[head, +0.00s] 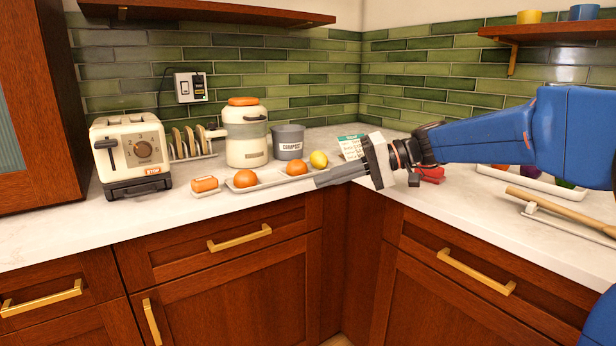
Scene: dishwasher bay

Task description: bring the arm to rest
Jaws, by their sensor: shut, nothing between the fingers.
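My blue arm (490,137) reaches in from the right in the head view and stretches leftward over the corner of the counter. My gripper (318,181) is at its end, with its grey fingers pointing left. The fingers are together and hold nothing. They are in front of the tray with oranges in this view; whether they touch anything cannot be told. The arm hides part of the right-hand counter.
A white tray (268,181) holds oranges (297,168) and a lemon (319,159). A toaster (131,152), a jar (246,136) and a grey compost pot (288,143) stand to the left. A rolling pin (560,211) lies at right. The left front counter is clear.

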